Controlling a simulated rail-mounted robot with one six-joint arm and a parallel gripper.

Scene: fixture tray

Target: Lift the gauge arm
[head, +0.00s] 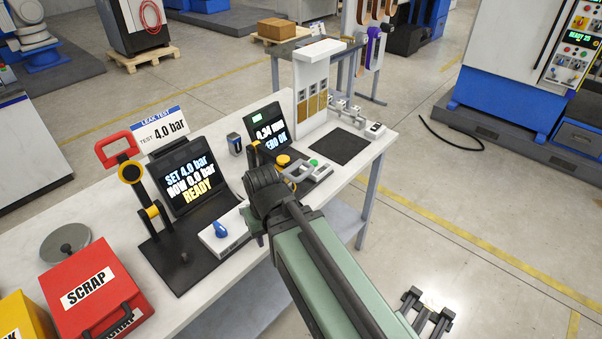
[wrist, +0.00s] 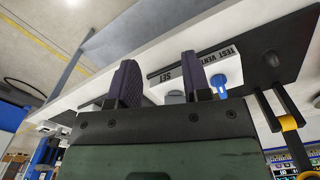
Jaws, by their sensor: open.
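The gauge station (head: 265,128) stands on the bench in the head view, with a dark screen reading "ZERO OK". Beside it is a dark upright and what looks like the gauge arm, with a yellow round part (head: 283,160) and a grey handle-like loop (head: 299,169). My wrist partly covers this area, so the arm's exact shape is unclear. My gripper (wrist: 158,78) shows two dark, separated fingers in the wrist view.
A white switch box (head: 222,235) with a blue knob is close to my gripper; it also shows in the wrist view (wrist: 232,68). The leak-test stand with a red handle (head: 117,150) is to the left. A red scrap box (head: 95,290) stands farther left.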

